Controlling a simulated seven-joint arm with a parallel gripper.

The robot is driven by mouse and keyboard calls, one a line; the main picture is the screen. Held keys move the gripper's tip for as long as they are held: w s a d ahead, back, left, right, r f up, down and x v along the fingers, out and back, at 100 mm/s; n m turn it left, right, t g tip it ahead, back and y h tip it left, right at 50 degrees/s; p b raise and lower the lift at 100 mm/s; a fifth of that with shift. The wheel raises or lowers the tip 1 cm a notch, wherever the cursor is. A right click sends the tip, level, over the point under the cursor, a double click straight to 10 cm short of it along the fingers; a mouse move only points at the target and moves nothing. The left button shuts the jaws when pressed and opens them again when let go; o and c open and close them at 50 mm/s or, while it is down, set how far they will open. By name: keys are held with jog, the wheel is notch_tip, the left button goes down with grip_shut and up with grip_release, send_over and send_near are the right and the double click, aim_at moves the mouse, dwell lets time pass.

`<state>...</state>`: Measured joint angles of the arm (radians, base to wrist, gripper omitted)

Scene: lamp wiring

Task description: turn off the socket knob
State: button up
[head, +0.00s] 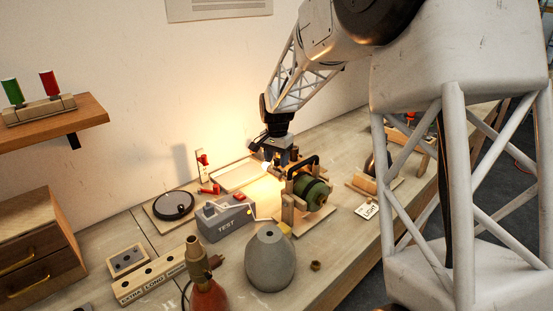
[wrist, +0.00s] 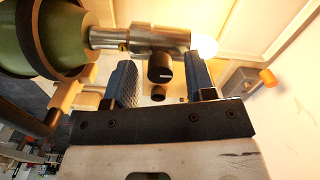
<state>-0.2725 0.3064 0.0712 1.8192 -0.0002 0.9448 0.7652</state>
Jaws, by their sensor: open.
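The socket is a metal cylinder (wrist: 150,38) at the top of the wrist view, with a bright lit bulb (wrist: 207,47) at its right end. A short black socket knob (wrist: 160,69) with a pale mark on its face sticks out of the socket. My gripper (wrist: 160,78) is open, with one blue finger on each side of the knob. Gaps show between the knob and both fingers in this view; I cannot tell the depth. In the head view my gripper (head: 277,150) is down beside the glowing bulb, and I cannot make out the knob there.
A green, round-bodied device (head: 313,192) in a wooden frame stands close by my gripper. A grey TEST box (head: 228,219), a grey vase-like lamp base (head: 270,260) and a red bottle-shaped object (head: 208,296) stand nearer. A wall fitting with an orange-red knob (wrist: 268,77) is at right.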

jog(key=c, duration=0.9)
jog(key=shift+n, duration=0.5)
jog(key=n, duration=0.3)
jog(key=shift+n, duration=0.3)
jog(key=n, duration=0.4)
jog(key=shift+n, duration=0.3)
jog(key=n, duration=0.3)
jog(key=shift+n, duration=0.3)
jog(key=n, duration=0.4)
jog(key=shift+n, duration=0.4)
